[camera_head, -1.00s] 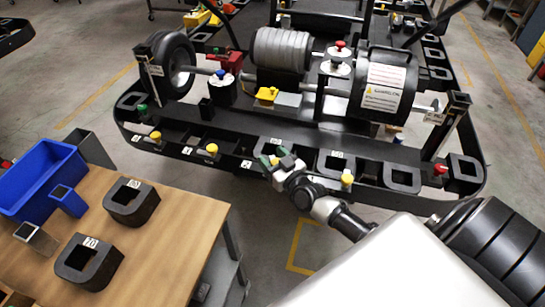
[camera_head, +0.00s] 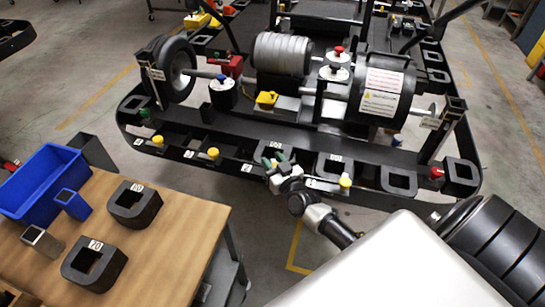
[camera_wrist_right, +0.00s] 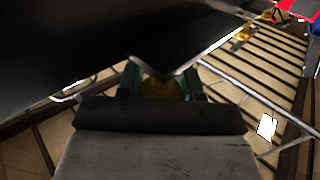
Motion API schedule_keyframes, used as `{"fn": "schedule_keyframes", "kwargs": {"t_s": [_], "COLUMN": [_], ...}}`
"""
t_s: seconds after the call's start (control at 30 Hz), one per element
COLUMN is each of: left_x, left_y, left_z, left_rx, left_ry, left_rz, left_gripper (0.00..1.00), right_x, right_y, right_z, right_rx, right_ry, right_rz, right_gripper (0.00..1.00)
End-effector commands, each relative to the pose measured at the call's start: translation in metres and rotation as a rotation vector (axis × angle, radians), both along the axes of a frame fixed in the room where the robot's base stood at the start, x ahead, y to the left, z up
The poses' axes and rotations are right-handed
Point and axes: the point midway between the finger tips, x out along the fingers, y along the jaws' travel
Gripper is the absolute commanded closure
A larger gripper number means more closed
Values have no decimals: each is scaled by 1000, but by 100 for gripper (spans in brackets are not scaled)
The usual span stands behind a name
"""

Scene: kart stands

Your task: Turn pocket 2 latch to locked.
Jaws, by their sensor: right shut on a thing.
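My right gripper (camera_head: 275,160), with green fingertips, is at the front rail of the black kart stand (camera_head: 225,175), beside a small white number label (camera_head: 247,168). In the right wrist view its green fingers (camera_wrist_right: 160,85) are shut on a yellow latch knob (camera_wrist_right: 160,89), under a dark edge. In the head view the gripper hides this knob. Other yellow latch knobs are at the left (camera_head: 158,141), nearer the middle (camera_head: 213,153) and to the right (camera_head: 345,181). The label numbers are too small to read for sure. My left gripper is not in view.
A wooden table (camera_head: 185,215) at the lower left holds a blue bin (camera_head: 40,180) and black blocks (camera_head: 133,203). The stand carries a wheel (camera_head: 172,70), a grey cylinder (camera_head: 280,53) and a black drum (camera_head: 382,90). A red knob (camera_head: 437,173) is at the right end.

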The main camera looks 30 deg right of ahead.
Motion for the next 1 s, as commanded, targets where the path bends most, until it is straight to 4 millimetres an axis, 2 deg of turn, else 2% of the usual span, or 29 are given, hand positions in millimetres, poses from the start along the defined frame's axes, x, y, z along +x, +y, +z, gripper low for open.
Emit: {"fn": "schedule_keyframes", "kwargs": {"t_s": [0.03, 0.1, 0.33, 0.67, 1.0], "left_x": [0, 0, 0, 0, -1], "left_y": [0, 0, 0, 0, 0], "left_z": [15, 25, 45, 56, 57], "left_rx": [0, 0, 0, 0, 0], "left_ry": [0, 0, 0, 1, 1], "left_rz": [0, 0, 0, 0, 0], "left_gripper": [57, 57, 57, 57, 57], "right_x": [0, 0, -1, -2, -2], "right_y": [1, 1, -2, -6, -7], "right_z": [6, 6, 3, 1, 0], "right_rx": [8, 9, 7, 2, 0], "right_ry": [4, 4, 5, 2, 2], "right_rz": [-32, -81, -241, -394, -429], "right_gripper": [88, 88, 88, 88, 88]}}
